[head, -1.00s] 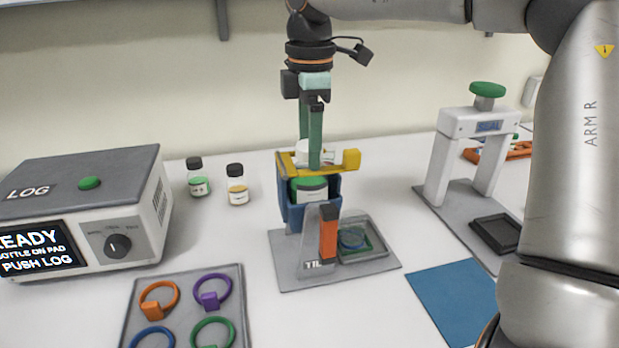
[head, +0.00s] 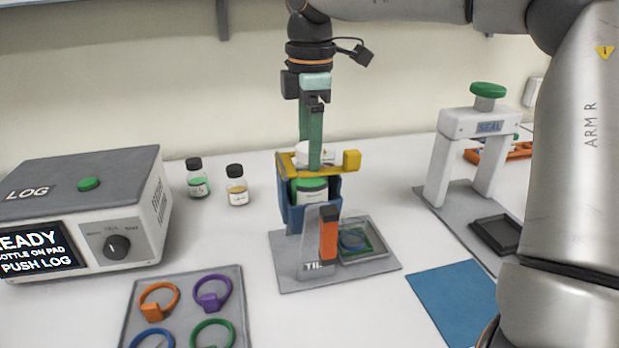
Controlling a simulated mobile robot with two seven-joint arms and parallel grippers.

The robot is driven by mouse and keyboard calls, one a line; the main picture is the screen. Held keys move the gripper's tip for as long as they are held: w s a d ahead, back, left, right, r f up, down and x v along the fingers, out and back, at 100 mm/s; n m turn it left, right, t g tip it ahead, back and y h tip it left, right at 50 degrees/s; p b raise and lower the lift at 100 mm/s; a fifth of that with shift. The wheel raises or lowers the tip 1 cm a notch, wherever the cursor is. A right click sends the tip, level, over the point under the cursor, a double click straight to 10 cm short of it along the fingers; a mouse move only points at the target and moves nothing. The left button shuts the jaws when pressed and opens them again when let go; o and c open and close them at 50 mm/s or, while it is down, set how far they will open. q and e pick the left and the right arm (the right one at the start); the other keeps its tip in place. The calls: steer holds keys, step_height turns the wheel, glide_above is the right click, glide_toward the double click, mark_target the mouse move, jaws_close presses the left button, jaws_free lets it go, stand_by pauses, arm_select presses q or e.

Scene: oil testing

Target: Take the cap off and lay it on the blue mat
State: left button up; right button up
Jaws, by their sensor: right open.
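A bottle with a green label (head: 309,190) sits upright in the blue holder (head: 295,214) of the tilting stand. Its white cap (head: 303,153) shows at the top, behind a yellow bar (head: 330,165) that crosses the holder. My right gripper (head: 311,160) points straight down with its green fingers at the cap. It is open, with the fingers around or beside the cap; the near finger hides part of it, and contact cannot be told. The blue mat (head: 453,302) lies flat and empty at the lower right. My left gripper is not in view.
The stand has an orange lever (head: 328,234) and a small tray (head: 362,241). Left are the log machine (head: 82,208), two small bottles (head: 237,186) and a tray of coloured rings (head: 234,287). The seal press (head: 478,125) stands right. Bare table lies between stand and mat.

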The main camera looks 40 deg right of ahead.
steer(key=shift+r+p, duration=3.55)
steer(key=shift+r, duration=0.25)
steer(key=shift+w, duration=0.1)
steer(key=shift+f, duration=0.1)
